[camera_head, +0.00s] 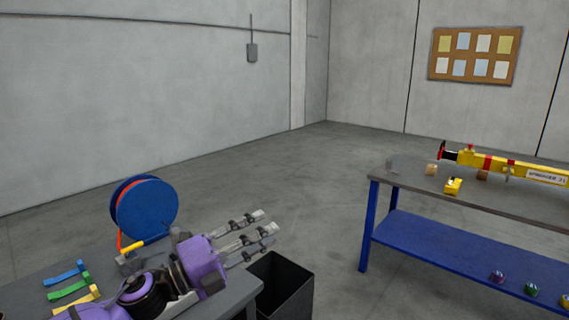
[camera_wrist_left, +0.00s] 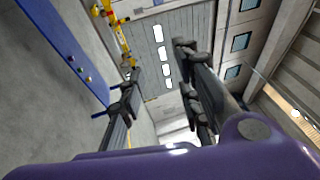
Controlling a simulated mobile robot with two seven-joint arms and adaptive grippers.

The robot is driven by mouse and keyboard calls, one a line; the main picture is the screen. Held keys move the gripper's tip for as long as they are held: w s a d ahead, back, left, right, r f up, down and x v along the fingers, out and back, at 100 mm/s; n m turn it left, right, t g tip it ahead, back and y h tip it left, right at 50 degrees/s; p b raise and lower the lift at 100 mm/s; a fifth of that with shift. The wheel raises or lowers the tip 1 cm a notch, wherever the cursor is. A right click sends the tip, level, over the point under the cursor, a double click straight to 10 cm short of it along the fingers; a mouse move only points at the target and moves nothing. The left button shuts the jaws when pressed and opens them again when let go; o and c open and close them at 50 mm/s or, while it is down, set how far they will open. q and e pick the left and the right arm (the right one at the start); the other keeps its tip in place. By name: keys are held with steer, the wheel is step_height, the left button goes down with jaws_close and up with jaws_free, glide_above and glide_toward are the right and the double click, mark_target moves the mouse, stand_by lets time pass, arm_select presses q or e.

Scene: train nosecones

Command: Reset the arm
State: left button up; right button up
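My left arm comes in from the lower left in the head view, with a purple wrist. Its left gripper (camera_head: 268,225) is held above the right end of the near grey table, pointing right over a dark bin. Its two grey fingers are apart with nothing between them. In the left wrist view, the fingers of the left gripper (camera_wrist_left: 158,78) also stand apart and empty, with the distant wall between them. My right gripper is in neither view.
The near grey table (camera_head: 28,297) holds a blue reel (camera_head: 148,208) and blue, green and yellow strips (camera_head: 68,290). A dark open bin (camera_head: 290,285) stands beside it. A blue-framed table (camera_head: 450,195) at right bears a yellow train nosecone (camera_head: 520,172). Floor between is clear.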

arm_select(q)
steer(key=s+a+f+n+t+y, duration=0.1)
steer(key=a+f+n+t+y, duration=0.3)
steer(key=f+n, duration=0.4)
steer(key=s+a+f+n+t+y, duration=0.2)
steer(key=a+f+n+y, duration=0.2)
steer(key=f+n+y, duration=0.3)
steer(key=s+a+f+n+g+y+p, duration=0.1)
steer(key=s+a+f+n+g+y, duration=0.1)
steer(key=s+f+n, duration=0.45)
steer(key=s+a+f+n+g+y+p, duration=0.1)
steer(key=s+a+f+n, duration=0.2)
steer(key=f, duration=0.7)
steer(key=s+f+n+g+y, duration=0.1)
steer(key=s+f, duration=0.3)
steer(key=s, duration=0.5)
steer(key=s+a+f+n+g+y, duration=0.1)
steer(key=s+f, duration=0.3)
steer(key=s, duration=0.4)
steer(key=s+f+n+g, duration=0.3)
steer(key=s+f, duration=0.1)
steer(key=s, duration=0.5)
steer(key=shift+s+a+f+y+p, duration=0.3)
steer(key=shift+y+p, duration=0.05)
steer(key=shift+y, duration=0.05)
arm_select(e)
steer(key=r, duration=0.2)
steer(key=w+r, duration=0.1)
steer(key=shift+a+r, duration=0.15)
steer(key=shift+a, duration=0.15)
